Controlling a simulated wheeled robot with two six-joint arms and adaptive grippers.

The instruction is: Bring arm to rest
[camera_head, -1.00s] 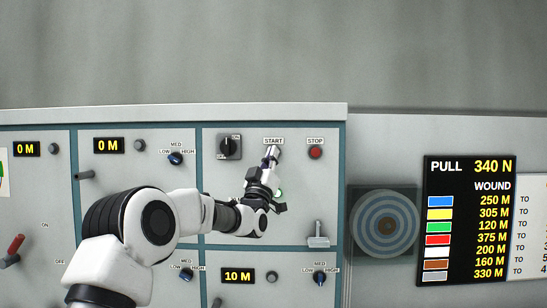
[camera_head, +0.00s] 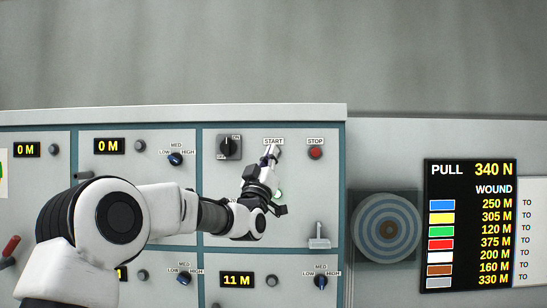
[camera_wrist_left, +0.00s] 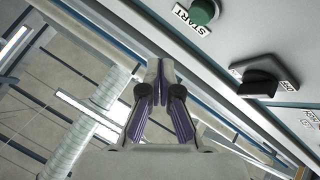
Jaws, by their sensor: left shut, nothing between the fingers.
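My left gripper (camera_head: 272,154) reaches up in front of the upper right panel, its tips just below the START label (camera_head: 273,141). In the left wrist view its fingers (camera_wrist_left: 158,75) are shut together with nothing between them. There the green START button (camera_wrist_left: 204,11) stands clear of the fingertips, to their upper right. In the head view the gripper hides that button. My left arm (camera_head: 150,212) crosses the lower left panels. My right gripper is not in view.
A black rotary switch (camera_head: 229,147) sits left of START and a red STOP button (camera_head: 315,153) sits right of it. A lever (camera_head: 319,236) sticks out below. A striped disc (camera_head: 386,229) and a PULL display (camera_head: 470,225) stand at the right.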

